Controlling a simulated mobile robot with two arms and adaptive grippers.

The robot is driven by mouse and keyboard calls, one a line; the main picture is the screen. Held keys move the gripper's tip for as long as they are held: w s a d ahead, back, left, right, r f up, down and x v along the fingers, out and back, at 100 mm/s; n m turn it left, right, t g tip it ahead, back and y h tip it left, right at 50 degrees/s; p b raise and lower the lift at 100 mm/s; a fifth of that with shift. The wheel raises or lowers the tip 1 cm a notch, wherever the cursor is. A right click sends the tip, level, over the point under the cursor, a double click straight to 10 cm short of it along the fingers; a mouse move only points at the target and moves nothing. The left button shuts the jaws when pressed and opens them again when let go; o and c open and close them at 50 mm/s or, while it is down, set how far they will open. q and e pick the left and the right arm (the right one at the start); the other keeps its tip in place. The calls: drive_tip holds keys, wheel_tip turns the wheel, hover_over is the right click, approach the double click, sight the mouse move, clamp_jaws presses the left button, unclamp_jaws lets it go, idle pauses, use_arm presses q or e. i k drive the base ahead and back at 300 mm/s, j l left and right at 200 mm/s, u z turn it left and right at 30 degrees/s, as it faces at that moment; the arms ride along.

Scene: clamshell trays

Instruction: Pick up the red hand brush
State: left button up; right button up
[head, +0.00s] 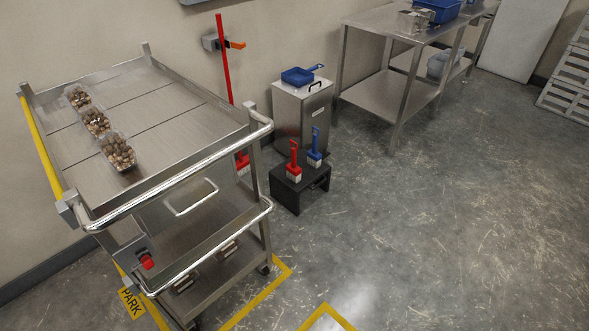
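The red hand brush (294,161) stands upright on a low black step stool (285,193), with its red handle up and its pale bristles down. A blue hand brush (315,149) of the same kind stands just to its right on the same stool, a small gap apart. Neither of my grippers shows in the head view.
A steel cart (184,186) with clamshell trays (97,123) on top fills the left. Behind the stool stands a steel bin (303,113) with a blue dustpan (300,76) on it. A steel table (385,88) stands back right. Open floor (440,230) lies right of the stool.

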sight(293, 172)
drive_tip(key=i+l+u, duration=0.1)
drive_tip(key=u, duration=0.5)
drive_tip(key=i+l+u, duration=0.2)
drive_tip(key=l, duration=0.2)
drive_tip(key=i+l+u, duration=0.2)
drive_tip(key=l, duration=0.2)
drive_tip(key=l+u, duration=0.2)
drive_tip(key=l, duration=0.2)
drive_tip(key=i+l+u, duration=0.15)
drive_tip(key=l, duration=0.3)
